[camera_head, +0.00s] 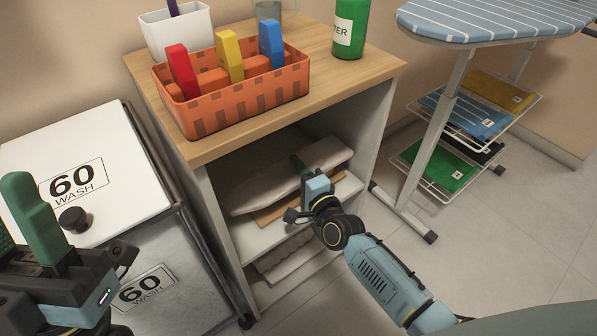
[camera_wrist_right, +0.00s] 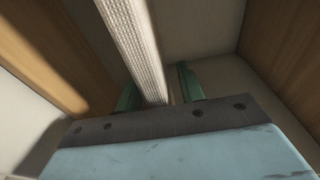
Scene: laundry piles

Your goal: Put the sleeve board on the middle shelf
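The sleeve board (camera_head: 265,188), with a pale padded top, lies inside the wooden-topped cabinet on the middle shelf (camera_head: 250,238). A flat tan wooden part (camera_head: 275,212) shows just under it; I cannot tell if it belongs to the board. My right gripper (camera_head: 304,168) reaches in at the board's front edge. In the right wrist view the board's pale woven edge (camera_wrist_right: 135,45) runs between the green fingers (camera_wrist_right: 158,85), with a gap at the right finger, so the gripper looks open around it. My left gripper (camera_head: 22,225) is open and empty at the left.
A folded pale item (camera_head: 285,262) lies on the lower shelf. White "60 WASH" hampers (camera_head: 120,170) stand left; an ironing board (camera_head: 480,22) stands right.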

